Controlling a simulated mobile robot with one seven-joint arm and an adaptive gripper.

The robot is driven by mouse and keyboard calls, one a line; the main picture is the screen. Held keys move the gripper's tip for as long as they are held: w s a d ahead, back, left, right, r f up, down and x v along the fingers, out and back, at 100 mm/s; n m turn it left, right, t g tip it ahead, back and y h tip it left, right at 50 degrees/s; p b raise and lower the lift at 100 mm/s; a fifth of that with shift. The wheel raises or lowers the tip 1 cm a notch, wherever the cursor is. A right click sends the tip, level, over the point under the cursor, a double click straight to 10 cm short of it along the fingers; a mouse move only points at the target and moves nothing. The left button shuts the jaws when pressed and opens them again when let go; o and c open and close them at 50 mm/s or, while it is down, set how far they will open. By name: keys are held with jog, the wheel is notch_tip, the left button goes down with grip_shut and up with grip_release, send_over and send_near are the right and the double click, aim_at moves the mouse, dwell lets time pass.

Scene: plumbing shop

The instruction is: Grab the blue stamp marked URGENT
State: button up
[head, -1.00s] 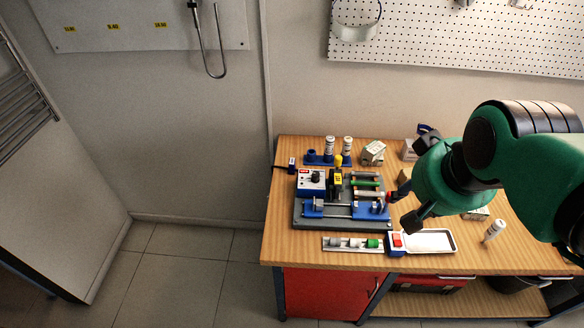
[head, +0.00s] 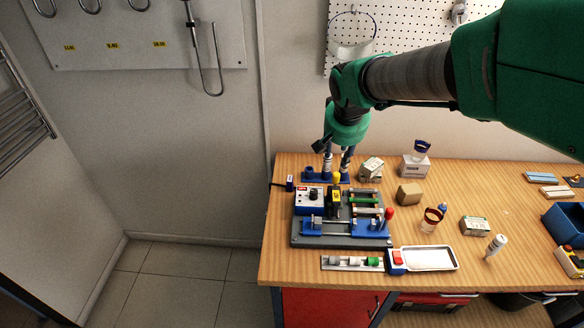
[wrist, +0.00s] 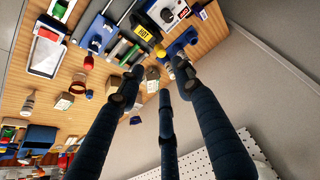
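A small blue block with a white label (head: 290,183), possibly the stamp, lies at the table's left edge with a thin dark part pointing left. Its lettering is too small to read. A small blue item with a white label (wrist: 203,14), likely the same one, shows near the top of the wrist view. My gripper (head: 337,164) is above the back left of the table, over the blue rack (head: 312,174), to the right of the labelled block. Its dark fingers (wrist: 160,80) are spread apart with nothing held between them.
A grey fixture plate (head: 300,240) with a control box (head: 309,199) stands just in front. Cartons (head: 371,168), a brown box (head: 410,193) and a white tray (head: 455,267) are to the right. The wall rises close behind the table.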

jog(key=w+a+f, duration=0.7)
jog(key=w+f, duration=0.1)
send_near(291, 180)
notch_tip(291, 180, up, 4)
jog(key=shift+s+f+b, duration=0.2)
jog(key=shift+s+b, duration=0.15)
jog(key=shift+s, duration=0.1)
jog(key=shift+b+x, duration=0.6)
jog(key=shift+x, duration=3.7)
jog(key=shift+s+f, duration=0.1)
jog(key=shift+b+x, duration=0.6)
jog(key=shift+x, duration=1.95)
jog(key=shift+s, duration=0.15)
